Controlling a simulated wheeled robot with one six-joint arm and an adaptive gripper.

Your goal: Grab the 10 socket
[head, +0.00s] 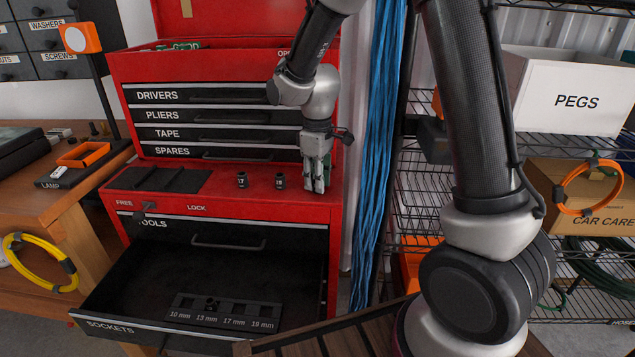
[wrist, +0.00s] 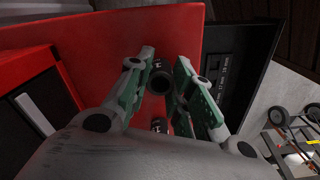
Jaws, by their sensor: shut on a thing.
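My gripper (head: 318,184) points down at the right end of the red ledge. In the wrist view its green-padded fingers (wrist: 165,65) are closed on a dark socket (wrist: 161,82) near their tips. The held socket is hidden by the fingers in the head view, and I cannot read its size. Two dark sockets stand upright on the ledge left of my gripper, one farther left (head: 242,180) and one nearer (head: 280,181). A labelled socket tray (head: 250,309) lies in the open drawer, with one socket (head: 211,304) in its 13 mm place. Its 10 mm place looks empty.
The open SOCKETS drawer (head: 130,290) juts out below the red ledge (head: 220,200). Closed labelled drawers (head: 205,117) rise behind the ledge. Blue cords (head: 378,150) hang right of my gripper, beside a wire shelf (head: 410,195). A wooden bench (head: 30,205) stands at left.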

